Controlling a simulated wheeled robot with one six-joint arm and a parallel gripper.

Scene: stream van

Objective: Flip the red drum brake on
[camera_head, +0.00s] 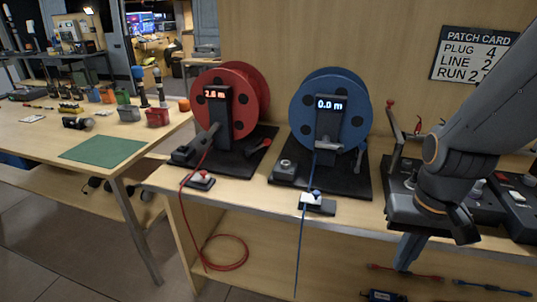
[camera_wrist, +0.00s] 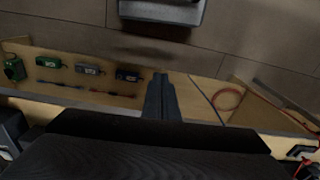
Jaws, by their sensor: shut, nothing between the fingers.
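The red drum (camera_head: 256,82) stands upright on a black base plate at the left end of the bench, with a lit display that seems to read 2.6 m. A short lever with a red tip (camera_head: 262,144) leans low at the right side of its base; it looks like the brake, but I cannot tell its setting. A grey crank arm (camera_head: 207,136) sits at the drum's front. My gripper (camera_head: 404,252) hangs at the bench's front edge on the right, well apart from the red drum. In the wrist view, its fingers (camera_wrist: 161,97) are together and empty.
The blue drum (camera_head: 303,112), reading 0.0 m, stands between the red drum and my arm. A control box with an upright red-knobbed lever (camera_head: 391,104) is behind my arm. Red cable (camera_head: 226,252) coils below the bench. A side table (camera_head: 100,149) stands left.

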